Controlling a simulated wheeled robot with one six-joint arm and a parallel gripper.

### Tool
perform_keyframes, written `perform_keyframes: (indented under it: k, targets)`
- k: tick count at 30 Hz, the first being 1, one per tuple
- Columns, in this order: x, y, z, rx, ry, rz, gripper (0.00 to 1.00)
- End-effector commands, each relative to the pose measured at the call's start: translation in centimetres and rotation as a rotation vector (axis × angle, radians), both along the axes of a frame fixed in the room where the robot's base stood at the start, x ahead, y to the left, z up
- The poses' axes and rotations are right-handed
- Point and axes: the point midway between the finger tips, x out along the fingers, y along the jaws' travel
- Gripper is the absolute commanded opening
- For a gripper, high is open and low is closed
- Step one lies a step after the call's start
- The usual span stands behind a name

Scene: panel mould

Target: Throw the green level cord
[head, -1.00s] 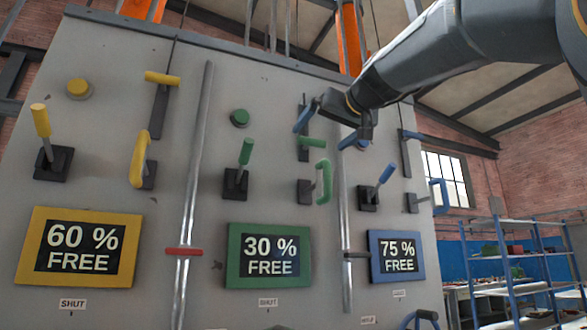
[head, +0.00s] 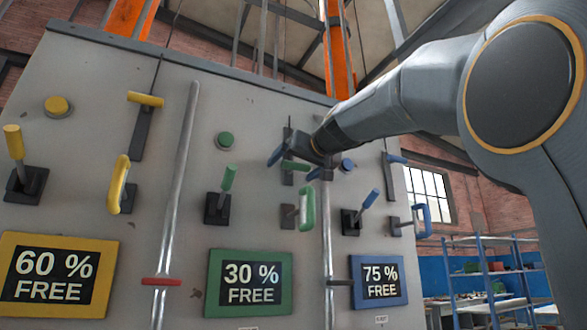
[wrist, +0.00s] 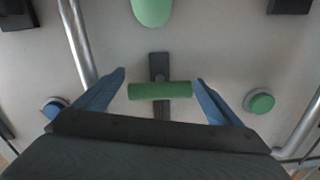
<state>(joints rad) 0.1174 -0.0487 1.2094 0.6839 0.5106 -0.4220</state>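The green T-shaped pull bar (head: 294,165) hangs on a dark upright strip on the grey panel, between the green button and the blue button. In the wrist view the green bar (wrist: 160,90) lies level, its ends just inside my two blue fingertips. My gripper (head: 295,165) is open, one finger at each end of the bar; it also shows in the wrist view (wrist: 159,77). A small gap shows at each end. I cannot tell how deep the fingers reach past the bar. My gripper hides part of the strip in the head view.
The green lever (head: 227,180), green button (head: 225,140) and green loop handle (head: 306,208) are close by. The blue button (head: 347,165) sits just right of my gripper. Steel pipes (head: 178,190) run up the panel. Yellow controls stand left, blue ones right.

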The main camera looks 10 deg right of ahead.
Motion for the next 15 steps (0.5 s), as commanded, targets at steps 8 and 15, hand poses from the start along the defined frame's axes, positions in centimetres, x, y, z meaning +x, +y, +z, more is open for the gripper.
perform_keyframes:
  k: [8,15]
  targets:
    - [0.0,0.0,0.0,0.000,0.000,0.000,0.41]
    - [0.0,0.0,1.5,0.000,-0.001,0.000,0.39]
